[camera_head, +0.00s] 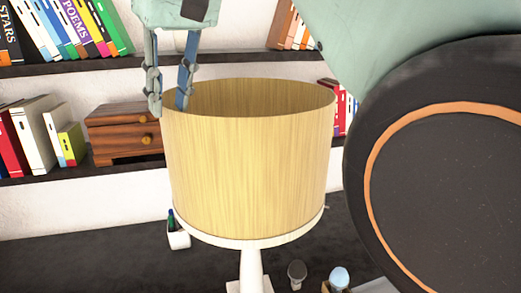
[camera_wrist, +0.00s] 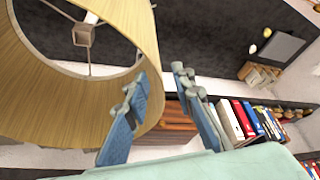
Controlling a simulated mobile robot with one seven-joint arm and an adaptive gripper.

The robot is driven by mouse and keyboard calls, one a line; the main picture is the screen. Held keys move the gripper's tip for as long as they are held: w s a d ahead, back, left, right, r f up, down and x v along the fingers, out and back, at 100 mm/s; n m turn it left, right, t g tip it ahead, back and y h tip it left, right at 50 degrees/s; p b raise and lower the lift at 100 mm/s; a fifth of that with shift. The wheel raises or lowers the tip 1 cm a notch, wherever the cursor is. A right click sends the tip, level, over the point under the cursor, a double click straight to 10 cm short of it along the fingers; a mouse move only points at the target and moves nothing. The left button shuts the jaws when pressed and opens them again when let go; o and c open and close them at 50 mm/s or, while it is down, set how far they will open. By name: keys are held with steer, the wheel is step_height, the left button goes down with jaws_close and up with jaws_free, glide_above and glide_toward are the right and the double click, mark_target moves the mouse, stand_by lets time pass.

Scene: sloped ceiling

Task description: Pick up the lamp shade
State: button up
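The lamp shade (camera_head: 248,165) is a wide, light wood-grain drum, open at the top and upright on a white lamp stem (camera_head: 251,266). In the wrist view the shade (camera_wrist: 60,110) fills the left side, and its inner frame shows. My gripper (camera_head: 169,107) is at the shade's upper left rim, pointing down with its fingers apart. One finger is over the inside of the shade and the other is outside the wall. In the wrist view my gripper (camera_wrist: 160,80) has the shade's edge between its fingers. I cannot tell whether either finger touches it.
Shelves with books (camera_head: 70,25) and a small wooden drawer box (camera_head: 122,132) stand behind the lamp. A white pen cup (camera_head: 178,236) is left of the stem on the dark surface (camera_head: 80,265). Small round-topped items (camera_head: 297,271) stand at the right front.

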mark_target(167, 146)
steer(key=b+x, duration=0.1)
steer(key=x, duration=0.9)
steer(key=shift+w+a+f+b, duration=0.1)
steer(key=shift+f+b, duration=0.2)
steer(key=shift+f, duration=0.05)
steer(key=shift+c, duration=0.6)
jaws_close()
